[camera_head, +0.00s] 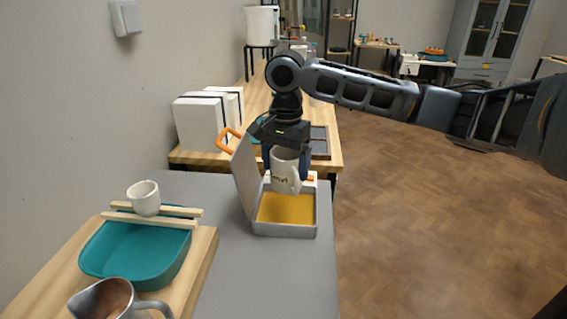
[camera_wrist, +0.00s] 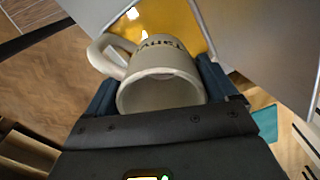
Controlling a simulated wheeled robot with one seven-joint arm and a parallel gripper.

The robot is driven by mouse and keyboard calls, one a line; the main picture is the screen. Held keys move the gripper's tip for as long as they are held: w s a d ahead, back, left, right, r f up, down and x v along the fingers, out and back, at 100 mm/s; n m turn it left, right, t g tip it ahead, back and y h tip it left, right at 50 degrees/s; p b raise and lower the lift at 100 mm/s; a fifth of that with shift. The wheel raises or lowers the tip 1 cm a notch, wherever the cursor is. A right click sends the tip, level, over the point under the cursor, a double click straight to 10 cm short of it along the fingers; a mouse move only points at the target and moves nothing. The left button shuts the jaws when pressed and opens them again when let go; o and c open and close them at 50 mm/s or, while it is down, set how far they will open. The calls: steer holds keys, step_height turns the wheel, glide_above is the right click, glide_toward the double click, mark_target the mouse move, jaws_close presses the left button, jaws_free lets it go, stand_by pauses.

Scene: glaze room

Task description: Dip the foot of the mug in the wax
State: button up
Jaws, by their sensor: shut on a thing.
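My gripper (camera_head: 286,160) is shut on a cream mug (camera_head: 284,172) with dark lettering and holds it upright, with its handle toward the camera. The mug is over the open metal wax pan (camera_head: 285,231), which holds flat yellow wax (camera_head: 285,209). In the wrist view the mug (camera_wrist: 160,75) sits between the two fingers (camera_wrist: 160,92), its open mouth facing the camera. The yellow wax (camera_wrist: 175,25) shows beyond it. The foot of the mug appears above the wax in the head view; the exact gap is hard to tell.
The pan's raised lid (camera_head: 246,173) stands on its left side. A teal basin (camera_head: 138,254) on a wooden board, a white cup (camera_head: 144,197) on wooden strips and a metal pitcher (camera_head: 108,299) are at front left. White blocks (camera_head: 200,121) stand behind. Grey tabletop beside the pan is clear.

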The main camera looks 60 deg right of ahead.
mark_target(286, 183)
step_height(286, 183, down, 3)
steer(key=b, duration=0.3)
steer(key=shift+f, duration=1.9)
steer(key=shift+f+b, duration=0.6)
steer(key=shift+f, duration=0.35)
steer(key=shift+r, duration=0.15)
stand_by(0.6)
steer(key=shift+r+p, duration=1.4)
steer(key=shift+p, duration=0.65)
step_height(286, 183, up, 7)
steer(key=p, duration=0.7)
stand_by(0.5)
